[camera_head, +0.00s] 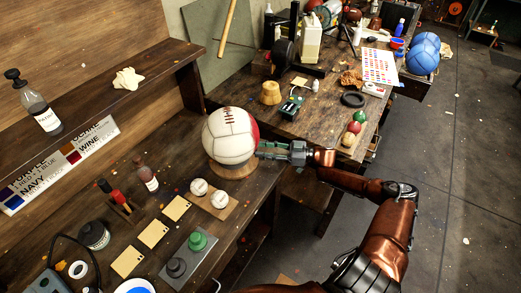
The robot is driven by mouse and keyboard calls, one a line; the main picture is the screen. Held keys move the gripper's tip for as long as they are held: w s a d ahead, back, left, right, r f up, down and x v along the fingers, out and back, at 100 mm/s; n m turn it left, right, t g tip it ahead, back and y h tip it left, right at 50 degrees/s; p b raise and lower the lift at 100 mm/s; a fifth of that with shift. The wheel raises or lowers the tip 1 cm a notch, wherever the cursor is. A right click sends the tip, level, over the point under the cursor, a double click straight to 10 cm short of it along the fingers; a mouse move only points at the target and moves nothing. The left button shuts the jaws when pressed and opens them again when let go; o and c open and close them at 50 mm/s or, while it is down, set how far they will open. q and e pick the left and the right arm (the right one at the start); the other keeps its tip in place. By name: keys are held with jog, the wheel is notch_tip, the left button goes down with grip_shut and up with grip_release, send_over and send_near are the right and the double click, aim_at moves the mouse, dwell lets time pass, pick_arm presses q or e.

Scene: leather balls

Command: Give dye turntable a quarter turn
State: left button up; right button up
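A white leather ball (226,136) with dark lacing and a red panel on its right side rests on the round wooden dye turntable (232,171). The turntable stands on the dark workbench at the left, and the ball covers most of its top. My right gripper (265,150) points left, with its fingertips at the lower right side of the ball, just above the turntable's right edge. I cannot tell whether it touches the ball or the turntable, or whether its fingers are apart. My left gripper is out of view.
Two small white balls (209,194), pale cards (154,235) and a green and black button box (189,259) lie in front of the turntable. A brown bottle (147,176) stands left of it.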

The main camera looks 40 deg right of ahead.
jog(key=v, duration=1.1)
jog(key=shift+w, duration=0.1)
jog(key=shift+c, duration=0.4)
